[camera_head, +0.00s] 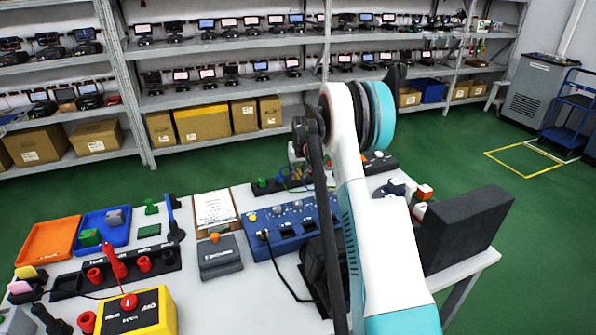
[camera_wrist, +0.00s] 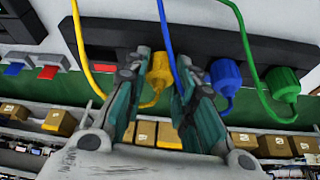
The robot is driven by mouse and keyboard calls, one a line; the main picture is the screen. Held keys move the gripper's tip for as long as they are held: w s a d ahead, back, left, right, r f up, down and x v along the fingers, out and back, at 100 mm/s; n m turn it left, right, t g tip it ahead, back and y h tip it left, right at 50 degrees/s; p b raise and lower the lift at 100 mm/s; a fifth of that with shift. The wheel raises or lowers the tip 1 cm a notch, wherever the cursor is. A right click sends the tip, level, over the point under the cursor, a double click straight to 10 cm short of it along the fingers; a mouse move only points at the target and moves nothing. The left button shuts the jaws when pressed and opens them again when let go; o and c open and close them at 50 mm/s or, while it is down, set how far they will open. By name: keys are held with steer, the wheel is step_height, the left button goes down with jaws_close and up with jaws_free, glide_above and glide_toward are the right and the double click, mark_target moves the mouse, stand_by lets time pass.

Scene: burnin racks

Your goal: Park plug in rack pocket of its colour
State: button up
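In the wrist view a yellow plug (camera_wrist: 160,70) with a yellow cord is between the two fingers of my gripper (camera_wrist: 161,58). The fingers stand apart on either side of it; firm contact is not clear. A blue plug (camera_wrist: 226,77) and a green plug (camera_wrist: 283,84), each with a cord of its colour, are to the right along a black rack (camera_wrist: 285,50). In the head view the green plug (camera_head: 262,183) shows at the left end of this black rack (camera_head: 272,190) at the table's back. My arm hides the yellow plug and most of my gripper there.
A blue instrument box (camera_head: 285,228), a grey box (camera_head: 219,256), a clipboard (camera_head: 215,207) and a yellow box (camera_head: 137,312) stand on the table. Orange (camera_head: 47,243) and blue (camera_head: 102,228) trays are at left. A large black block (camera_head: 467,228) stands at right.

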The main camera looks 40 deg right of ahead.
steer(key=o, duration=0.3)
steer(key=v, duration=1.2)
steer(key=shift+s, duration=0.1)
